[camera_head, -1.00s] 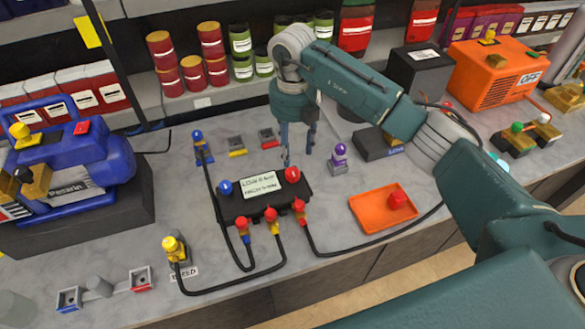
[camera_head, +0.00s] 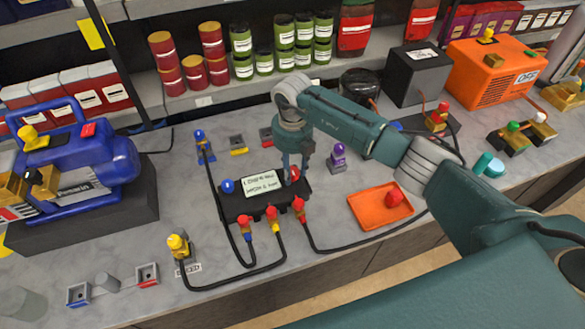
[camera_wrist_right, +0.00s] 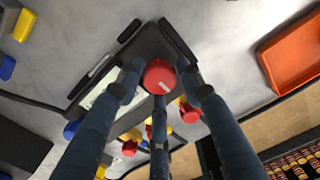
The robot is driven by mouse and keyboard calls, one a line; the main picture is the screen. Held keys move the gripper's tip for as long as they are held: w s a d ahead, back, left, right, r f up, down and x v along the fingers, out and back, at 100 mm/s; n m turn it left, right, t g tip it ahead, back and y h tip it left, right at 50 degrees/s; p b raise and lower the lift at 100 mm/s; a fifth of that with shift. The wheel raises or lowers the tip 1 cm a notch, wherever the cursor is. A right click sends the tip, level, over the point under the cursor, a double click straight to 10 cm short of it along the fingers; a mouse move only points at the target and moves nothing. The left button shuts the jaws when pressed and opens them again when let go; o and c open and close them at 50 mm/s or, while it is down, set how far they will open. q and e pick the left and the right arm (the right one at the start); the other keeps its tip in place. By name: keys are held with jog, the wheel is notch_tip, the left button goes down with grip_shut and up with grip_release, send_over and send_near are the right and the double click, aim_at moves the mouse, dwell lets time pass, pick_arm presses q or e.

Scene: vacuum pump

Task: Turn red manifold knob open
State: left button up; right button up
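The black manifold (camera_head: 238,207) lies on the grey bench with a white label on top. Its red knob (camera_head: 294,173) is at the right end and a blue knob (camera_head: 227,186) at the left end. My right gripper (camera_head: 292,165) points down over the red knob. In the right wrist view, the red knob (camera_wrist_right: 159,77) with a white mark sits between the fingertips of my right gripper (camera_wrist_right: 158,88). The fingers are spread around it, with narrow gaps at the sides; contact is not clear.
Hoses with red, blue and yellow fittings run from the manifold's front. An orange tray (camera_head: 365,216) with a red piece lies right of it, and a purple-topped fitting (camera_head: 337,158) stands behind. A blue pump (camera_head: 75,160) stands at the left.

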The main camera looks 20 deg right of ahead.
jog(key=c, duration=0.6)
jog(key=shift+w+f+n+b, duration=0.1)
jog(key=shift+f+n+b, duration=0.1)
jog(key=shift+n+b, duration=0.85)
jog(key=n+b, duration=0.9)
jog(key=b, duration=0.2)
jog(key=n+b, duration=0.2)
jog(key=n, duration=0.2)
jog(key=shift+b, duration=0.35)
jog(key=shift+r+n+b, duration=0.2)
jog(key=shift+n+b, duration=0.65)
jog(key=shift+n, duration=0.5)
jog(key=shift+r, duration=0.1)
jog(key=o, duration=1.2)
jog(key=shift+c, duration=0.2)
